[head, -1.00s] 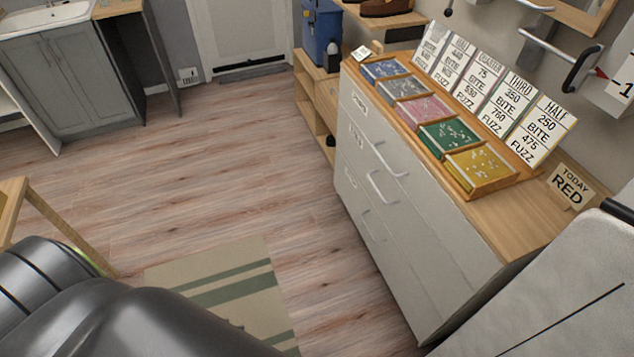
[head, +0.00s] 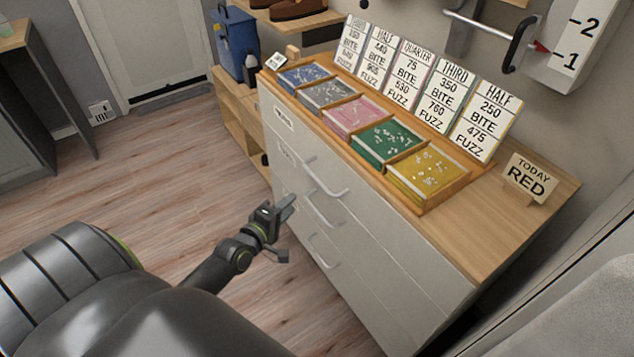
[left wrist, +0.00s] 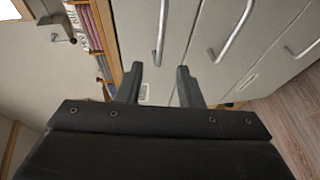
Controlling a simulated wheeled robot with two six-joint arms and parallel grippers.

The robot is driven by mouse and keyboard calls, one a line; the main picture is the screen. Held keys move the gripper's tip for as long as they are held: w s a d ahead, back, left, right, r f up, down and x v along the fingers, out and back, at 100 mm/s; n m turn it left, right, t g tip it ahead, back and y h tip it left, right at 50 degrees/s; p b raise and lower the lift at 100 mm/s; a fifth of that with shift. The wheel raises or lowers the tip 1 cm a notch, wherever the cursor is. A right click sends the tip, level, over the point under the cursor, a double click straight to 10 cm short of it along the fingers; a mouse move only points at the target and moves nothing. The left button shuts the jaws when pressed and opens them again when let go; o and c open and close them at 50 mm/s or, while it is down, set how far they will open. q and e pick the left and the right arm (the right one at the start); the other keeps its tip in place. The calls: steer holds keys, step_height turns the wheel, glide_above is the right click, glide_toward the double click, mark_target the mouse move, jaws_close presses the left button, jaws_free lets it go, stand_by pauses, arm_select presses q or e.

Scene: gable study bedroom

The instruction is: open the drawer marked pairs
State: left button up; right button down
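A pale grey cabinet (head: 375,255) holds three stacked drawers with bar handles: top (head: 325,180), middle (head: 322,211) and bottom (head: 325,254). All look shut. Small white labels sit at the drawers' left ends, such as the top label (head: 283,118); I cannot read which says pairs. My left gripper (head: 284,230) is open and empty, in front of the drawer fronts. In the left wrist view the open fingers (left wrist: 160,84) point at the cabinet, with the top handle (left wrist: 160,34) beyond them and the middle handle (left wrist: 232,32) to the right. My right gripper is out of view.
On the wooden top stand a tray of coloured compartments (head: 420,206), several price cards (head: 484,120) and a "TODAY RED" sign (head: 528,178). A low wooden shelf (head: 242,125) adjoins the cabinet's far end. The floor (head: 130,190) left of the cabinet is clear.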

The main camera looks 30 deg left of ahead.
mark_target(317, 179)
arm_select(q)
steer(key=w+f+b, duration=0.1)
steer(key=w, duration=0.3)
steer(key=w+f+b, duration=0.1)
steer(key=w, duration=0.4)
steer(key=w+b, duration=0.1)
steer(key=w, duration=0.4)
steer(key=shift+a+f+b, duration=0.1)
steer(key=shift+f+b, duration=0.3)
jaws_close()
